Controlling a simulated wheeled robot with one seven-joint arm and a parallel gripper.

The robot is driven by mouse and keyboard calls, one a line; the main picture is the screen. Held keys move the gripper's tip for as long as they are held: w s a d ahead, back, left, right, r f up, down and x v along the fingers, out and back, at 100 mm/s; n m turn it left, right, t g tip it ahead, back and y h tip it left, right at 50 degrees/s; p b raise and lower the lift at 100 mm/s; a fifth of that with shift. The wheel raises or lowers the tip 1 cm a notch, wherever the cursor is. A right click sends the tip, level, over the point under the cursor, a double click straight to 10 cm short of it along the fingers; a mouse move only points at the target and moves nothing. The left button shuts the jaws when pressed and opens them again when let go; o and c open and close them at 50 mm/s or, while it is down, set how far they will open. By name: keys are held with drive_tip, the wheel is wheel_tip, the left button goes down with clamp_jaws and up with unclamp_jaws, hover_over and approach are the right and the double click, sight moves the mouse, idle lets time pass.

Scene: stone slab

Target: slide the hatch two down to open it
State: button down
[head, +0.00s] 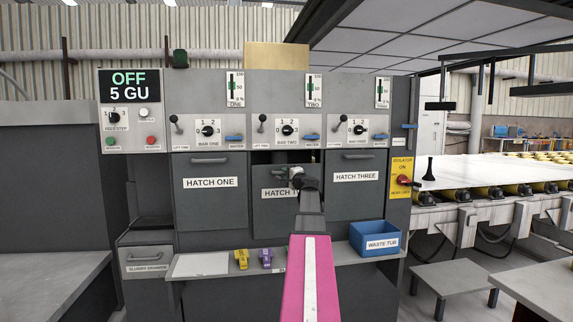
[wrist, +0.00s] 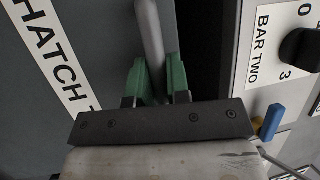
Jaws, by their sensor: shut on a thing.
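Hatch two (head: 273,222) is the middle grey panel in the machine front. It sits a little lower than hatch one and hatch three, with a dark gap (head: 262,157) above its top edge. My gripper (head: 296,176) is at the top of hatch two and covers part of its label. In the wrist view, the green fingers (wrist: 158,80) of my gripper are shut on the grey bar handle (wrist: 150,35) of hatch two. The dark opening (wrist: 205,50) also shows there, beside the panel.
Hatch one (head: 211,208) and hatch three (head: 355,200) flank it, both up. Above are the bar two knob (head: 287,130) and blue levers. A ledge below carries a yellow clip (head: 241,259), a purple clip (head: 265,258) and the blue waste tub (head: 374,240).

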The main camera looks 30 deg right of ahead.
wheel_tip(320, 180, down, 12)
drive_tip(key=shift+r, duration=0.1)
idle(0.4)
drive_tip(key=c, duration=1.1)
unclamp_jaws()
drive_tip(key=shift+s, duration=0.1)
approach(281, 194)
drive_tip(key=s, duration=0.5)
drive_tip(key=shift+s+d+f, duration=0.15)
drive_tip(key=shift+d+f, duration=0.1)
drive_tip(key=shift+f, duration=0.15)
drive_tip(key=shift+s, duration=0.1)
